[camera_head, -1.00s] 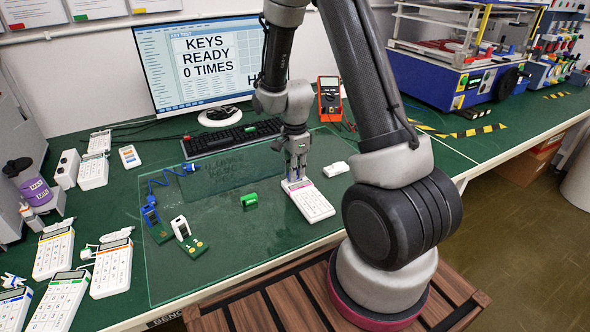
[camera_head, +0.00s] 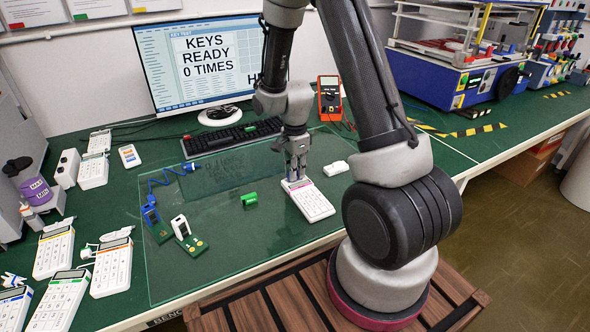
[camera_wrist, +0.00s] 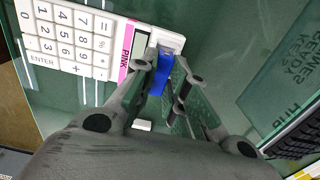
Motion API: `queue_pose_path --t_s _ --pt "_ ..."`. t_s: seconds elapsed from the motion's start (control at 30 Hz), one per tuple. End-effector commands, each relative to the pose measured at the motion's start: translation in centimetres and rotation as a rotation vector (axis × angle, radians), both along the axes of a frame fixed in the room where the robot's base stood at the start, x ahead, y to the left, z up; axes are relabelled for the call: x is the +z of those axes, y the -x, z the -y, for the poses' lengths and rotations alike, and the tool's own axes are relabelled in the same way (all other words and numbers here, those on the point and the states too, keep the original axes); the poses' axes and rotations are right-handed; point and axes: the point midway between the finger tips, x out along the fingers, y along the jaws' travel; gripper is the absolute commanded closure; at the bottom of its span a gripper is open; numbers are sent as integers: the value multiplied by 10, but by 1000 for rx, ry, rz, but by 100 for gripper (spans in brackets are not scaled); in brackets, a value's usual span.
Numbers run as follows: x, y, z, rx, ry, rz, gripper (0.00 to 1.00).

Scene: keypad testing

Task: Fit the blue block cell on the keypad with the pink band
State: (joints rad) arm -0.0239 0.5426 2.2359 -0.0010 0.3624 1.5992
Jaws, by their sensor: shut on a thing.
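The white keypad with the pink band (camera_head: 314,204) lies on the mat in the head view. Its keys and pink band (camera_wrist: 125,50) show at the upper left of the wrist view. My gripper (camera_head: 296,178) is over the keypad's far end, pointing down. In the wrist view my gripper (camera_wrist: 168,82) is shut on the blue block cell (camera_wrist: 159,76), which is at the bay beside the pink band. The fingers hide part of the cell and bay, so I cannot tell how deep it sits.
A green cell (camera_head: 249,200) lies left of the keypad, and a white cover (camera_head: 336,168) lies right of it. Two small stands (camera_head: 157,224) (camera_head: 188,236) are farther left. Several other keypads (camera_head: 112,268) line the left side. The monitor (camera_head: 200,63) reads "KEYS READY 0 TIMES".

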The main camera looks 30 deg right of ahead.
Motion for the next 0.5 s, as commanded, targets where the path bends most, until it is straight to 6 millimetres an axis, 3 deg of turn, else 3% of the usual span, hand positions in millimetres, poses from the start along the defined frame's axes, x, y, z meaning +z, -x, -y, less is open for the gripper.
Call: queue_pose_path --t_s 0.5 --pt "-6 0 0 0 0 0 100"
